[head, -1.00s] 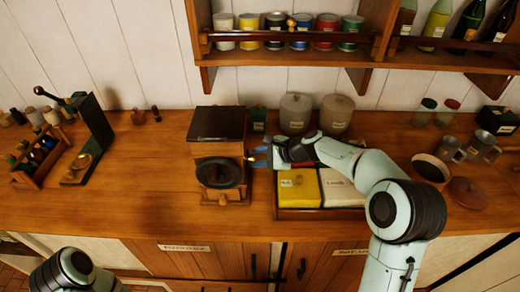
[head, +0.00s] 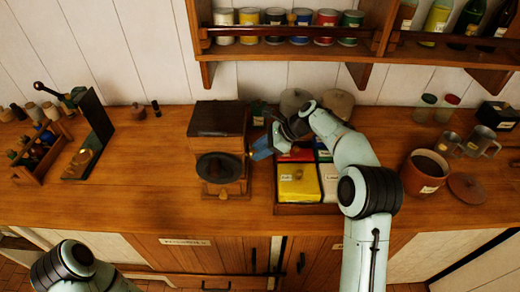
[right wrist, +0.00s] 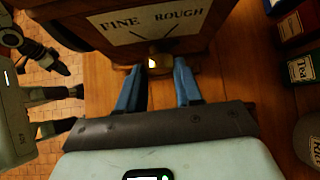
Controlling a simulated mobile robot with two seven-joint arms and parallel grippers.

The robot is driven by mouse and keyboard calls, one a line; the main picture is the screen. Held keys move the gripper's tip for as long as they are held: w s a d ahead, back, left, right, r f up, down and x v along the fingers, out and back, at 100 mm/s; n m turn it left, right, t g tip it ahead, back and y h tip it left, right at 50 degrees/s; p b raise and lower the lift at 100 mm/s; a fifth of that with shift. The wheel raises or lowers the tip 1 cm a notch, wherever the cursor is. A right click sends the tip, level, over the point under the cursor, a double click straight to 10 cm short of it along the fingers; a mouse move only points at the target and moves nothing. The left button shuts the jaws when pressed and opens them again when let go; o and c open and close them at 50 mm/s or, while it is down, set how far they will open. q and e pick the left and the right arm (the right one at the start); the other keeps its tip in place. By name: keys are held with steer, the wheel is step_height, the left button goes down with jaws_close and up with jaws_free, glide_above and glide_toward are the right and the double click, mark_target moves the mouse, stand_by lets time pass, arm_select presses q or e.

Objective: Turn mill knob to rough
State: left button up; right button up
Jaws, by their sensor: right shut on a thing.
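The mill (head: 217,120) is a wooden box with a dark top and a round black part in front, standing on the counter. Its side faces my right gripper and bears a white label (right wrist: 150,20) reading FINE on the left and ROUGH on the right, with two dark lines below. The small brass knob (right wrist: 153,62) sits below the label, between the blue fingertips. My right gripper (head: 262,147) reaches the mill's right side and is shut on the knob. Its fingers (right wrist: 158,80) show on both sides of it. My left gripper is outside the head view; only that arm shows.
A tray (head: 308,209) of yellow, white, red and green packages stands right of the mill under my right arm. Grey canisters (head: 340,102) stand behind. A bottle rack (head: 40,150) and a dark upright stand (head: 100,135) are at left.

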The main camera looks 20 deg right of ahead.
steer(key=shift+r, duration=0.1)
steer(key=o, duration=1)
steer(key=v, duration=1.3)
steer(key=shift+s+d, duration=0.1)
steer(key=shift+d, duration=0.1)
